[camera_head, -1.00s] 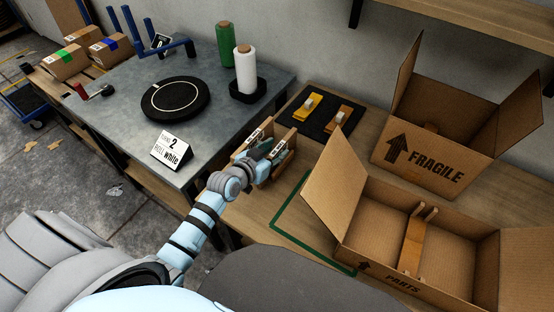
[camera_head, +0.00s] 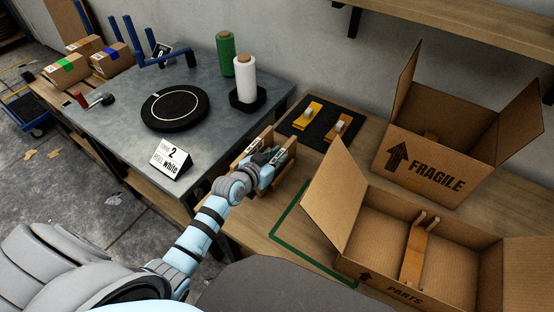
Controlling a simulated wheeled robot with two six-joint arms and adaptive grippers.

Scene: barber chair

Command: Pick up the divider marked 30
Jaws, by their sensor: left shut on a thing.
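Brown cardboard-like dividers with small white labels stand on the wooden bench, beside the grey table's right edge. The rear left divider (camera_head: 245,151) stands partly behind my left gripper. My left gripper (camera_head: 267,161) is shut on the right divider (camera_head: 288,150), at its labelled upper part. The label marks are too small to read, so I cannot tell which one is 30. Fingers and wrist hide much of the held divider, and I cannot tell whether it is clear of the bench. My right gripper is not in view.
An open PARTS box (camera_head: 345,240) with a wooden divider inside stands at the right, and a FRAGILE box (camera_head: 425,165) behind it. A sign (camera_head: 170,158) stands on the grey table. A green outline (camera_head: 290,238) marks bare bench.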

